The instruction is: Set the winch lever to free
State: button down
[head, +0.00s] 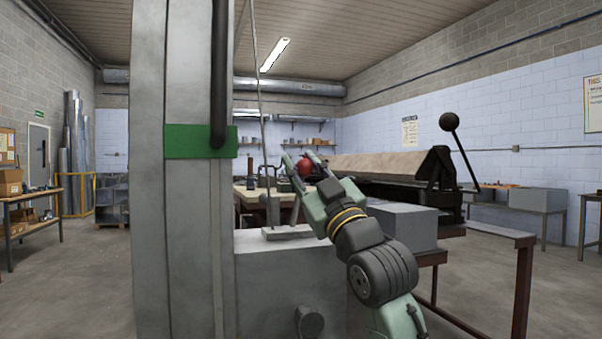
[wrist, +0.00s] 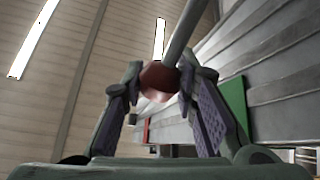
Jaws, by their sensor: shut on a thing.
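A red knob (head: 304,167) on the end of a lever sits between the fingers of my gripper (head: 305,163), to the right of the grey column. In the wrist view the red knob (wrist: 158,80) is between the two fingertips of my gripper (wrist: 167,82), and its grey rod (wrist: 184,35) runs up and out of the picture. I take this to be the winch lever; no label reads in either view. My gripper is shut on the knob. In the head view the rod and the lever's pivot cannot be made out.
A grey column (head: 182,240) with a green band (head: 200,142) stands close on the left. A grey block (head: 290,270) is below my gripper. A long bending machine (head: 375,162) with a black ball-ended handle (head: 449,122) stands at right. Open floor lies far left.

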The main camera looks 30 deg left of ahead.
jog(key=shift+s+f, duration=0.1)
jog(key=shift+f, duration=0.05)
dwell(0.3)
jog(key=c, duration=1.2)
grip_release()
jog(key=shift+d, duration=0.1)
jog(key=shift+c, duration=0.2)
jog(key=v, duration=1.2)
